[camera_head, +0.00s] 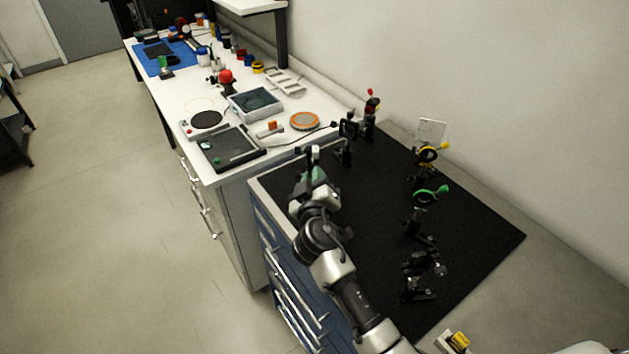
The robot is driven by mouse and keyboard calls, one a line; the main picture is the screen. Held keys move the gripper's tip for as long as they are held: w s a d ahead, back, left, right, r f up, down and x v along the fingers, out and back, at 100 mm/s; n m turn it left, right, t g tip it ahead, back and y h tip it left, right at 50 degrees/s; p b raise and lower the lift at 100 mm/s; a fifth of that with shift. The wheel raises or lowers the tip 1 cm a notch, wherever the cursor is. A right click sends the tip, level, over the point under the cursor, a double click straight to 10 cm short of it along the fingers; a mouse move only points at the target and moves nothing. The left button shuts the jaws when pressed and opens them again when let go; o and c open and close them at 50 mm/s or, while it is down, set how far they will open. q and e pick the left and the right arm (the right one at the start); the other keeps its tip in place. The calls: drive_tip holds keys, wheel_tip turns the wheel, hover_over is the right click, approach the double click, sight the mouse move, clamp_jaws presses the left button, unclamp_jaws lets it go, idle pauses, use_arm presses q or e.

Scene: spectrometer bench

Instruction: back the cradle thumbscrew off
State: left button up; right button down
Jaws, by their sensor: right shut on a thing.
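The cradle is not clearly visible. My left gripper is not in view.
On the breadboard stand a green-ringed mount (427,196), a yellow-ringed mount (428,154), a dark mount (421,272) and a red-topped post (371,103). The breadboard's middle is clear.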

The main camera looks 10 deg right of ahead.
drive_tip(key=n+p, duration=0.5)
drive_tip(key=n, duration=1.4)
drive_tip(key=shift+f+n, duration=0.15)
drive_tip(key=shift+n, duration=0.15)
idle(0.4)
drive_tip(key=c, duration=1.1)
unclamp_jaws()
drive_tip(key=shift+s, duration=0.1)
